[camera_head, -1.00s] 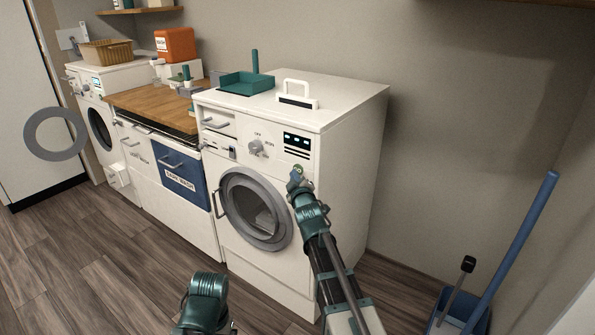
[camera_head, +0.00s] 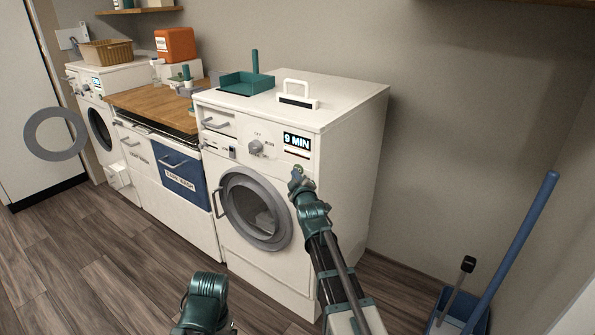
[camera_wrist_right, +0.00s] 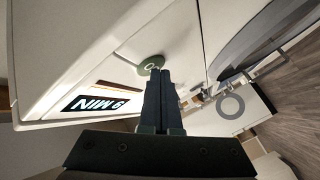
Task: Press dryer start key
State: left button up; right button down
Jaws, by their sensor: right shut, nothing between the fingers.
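The dryer (camera_head: 345,160) is the white machine on the right with a round grey door. The round green start key (camera_wrist_right: 150,62) sits on the front panel beside the display. My right gripper (camera_head: 296,176) is shut and empty, at the panel below the display. In the right wrist view its fingertips (camera_wrist_right: 160,72) overlap the key's lower edge; I cannot tell whether they touch it. My left arm shows at the bottom, but its gripper is not in view.
A grey knob (camera_head: 256,147) is left of the display. A teal tray (camera_head: 246,84) and a white-handled item (camera_head: 297,95) stand on the dryer. A blue bin (camera_head: 450,310) with a long blue handle stands at right. Wooden floor is open at left.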

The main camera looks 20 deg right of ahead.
dwell(0.3)
jog(key=shift+s+a, duration=0.5)
jog(key=shift+a, duration=0.1)
jog(key=shift+s+a, duration=0.8)
jog(key=shift+a, duration=0.2)
jog(key=shift+s+a, duration=0.75)
jog(key=shift+a, duration=0.2)
